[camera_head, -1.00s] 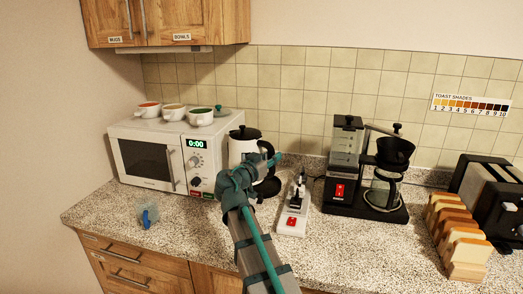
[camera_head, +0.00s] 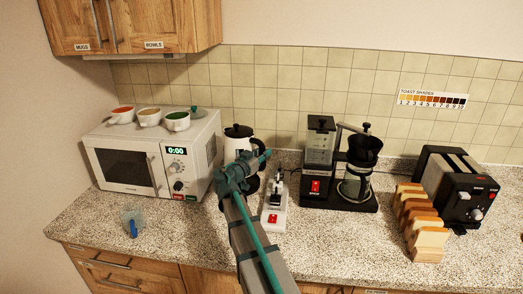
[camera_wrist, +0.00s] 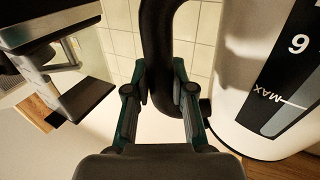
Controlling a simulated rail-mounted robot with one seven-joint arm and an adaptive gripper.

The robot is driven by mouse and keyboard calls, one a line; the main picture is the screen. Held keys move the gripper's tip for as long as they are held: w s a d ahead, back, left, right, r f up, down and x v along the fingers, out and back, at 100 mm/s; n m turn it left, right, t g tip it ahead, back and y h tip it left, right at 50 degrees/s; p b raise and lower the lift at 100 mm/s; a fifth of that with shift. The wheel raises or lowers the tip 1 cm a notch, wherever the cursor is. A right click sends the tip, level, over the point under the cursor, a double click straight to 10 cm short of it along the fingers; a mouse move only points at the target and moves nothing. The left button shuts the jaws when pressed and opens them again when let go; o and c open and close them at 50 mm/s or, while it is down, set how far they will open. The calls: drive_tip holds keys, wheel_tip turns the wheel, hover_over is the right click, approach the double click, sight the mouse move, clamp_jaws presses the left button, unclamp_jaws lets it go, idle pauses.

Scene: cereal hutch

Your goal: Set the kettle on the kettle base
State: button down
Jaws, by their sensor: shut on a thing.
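The white kettle (camera_head: 238,148) with a black lid stands upright to the right of the microwave in the head view. Its lower part is hidden behind my arm. My gripper (camera_head: 254,168) is at the kettle's right side. In the wrist view the kettle's white body with a dark level window (camera_wrist: 290,80) fills the right side. My gripper's fingers (camera_wrist: 162,105) are shut on its black handle (camera_wrist: 157,40), which runs between them. I cannot make out the kettle base, and cannot tell whether the kettle's underside touches anything.
The microwave (camera_head: 130,165) with several cups on top stands left. A white power strip with a red switch (camera_head: 274,215) lies right of my gripper. The coffee maker (camera_head: 320,165), bread slices (camera_head: 425,235) and toaster (camera_head: 465,190) are further right.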

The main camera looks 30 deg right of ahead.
sight(262, 166)
drive_tip(key=shift+f, duration=2.05)
drive_tip(key=shift+b, duration=1.9)
drive_tip(key=shift+f+b, duration=0.65)
drive_tip(key=shift+b, duration=0.2)
idle(0.4)
drive_tip(key=c, duration=1.3)
unclamp_jaws()
drive_tip(key=shift+o, duration=0.2)
drive_tip(key=shift+f, duration=0.1)
drive_tip(key=shift+s+a, duration=0.1)
